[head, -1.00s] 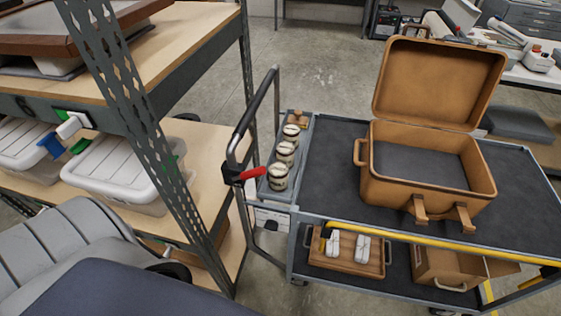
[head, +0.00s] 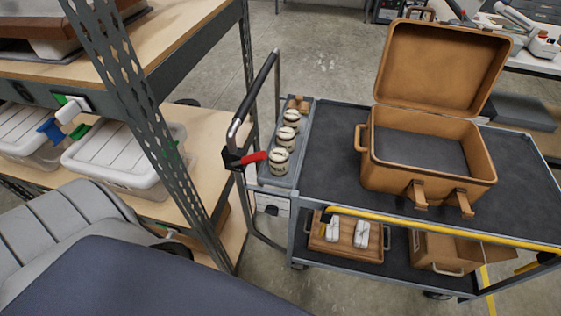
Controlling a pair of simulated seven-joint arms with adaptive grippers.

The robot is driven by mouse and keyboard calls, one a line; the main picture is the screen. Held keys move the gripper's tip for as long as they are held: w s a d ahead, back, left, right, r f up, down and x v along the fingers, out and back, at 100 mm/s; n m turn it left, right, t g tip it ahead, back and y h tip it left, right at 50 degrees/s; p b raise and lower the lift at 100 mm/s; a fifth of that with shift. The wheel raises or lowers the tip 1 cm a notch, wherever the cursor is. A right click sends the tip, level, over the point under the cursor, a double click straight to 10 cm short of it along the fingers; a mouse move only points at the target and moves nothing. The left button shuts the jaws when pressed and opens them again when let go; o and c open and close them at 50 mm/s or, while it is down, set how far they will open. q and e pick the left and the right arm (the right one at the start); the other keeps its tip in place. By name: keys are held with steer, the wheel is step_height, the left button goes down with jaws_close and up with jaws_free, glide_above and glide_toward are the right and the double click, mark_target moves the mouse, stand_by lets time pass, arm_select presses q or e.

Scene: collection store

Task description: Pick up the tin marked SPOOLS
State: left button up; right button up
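Several small cream tins with dark lids or bands stand in a row in a narrow grey side tray (head: 263,178) at the handle end of a cart. The nearest tin (head: 279,161), the middle tin (head: 285,138) and the far tin (head: 291,119) stand upright. Their markings are too small to read, so I cannot tell which one says SPOOLS. Neither of my grippers is in view.
The cart (head: 332,160) holds an open, empty-looking brown suitcase (head: 430,180). Its black handle (head: 262,85) with a red lever (head: 253,158) rises beside the tins. A metal shelf with lidded white bins (head: 115,160) stands left. A grey padded seat (head: 70,225) is in front.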

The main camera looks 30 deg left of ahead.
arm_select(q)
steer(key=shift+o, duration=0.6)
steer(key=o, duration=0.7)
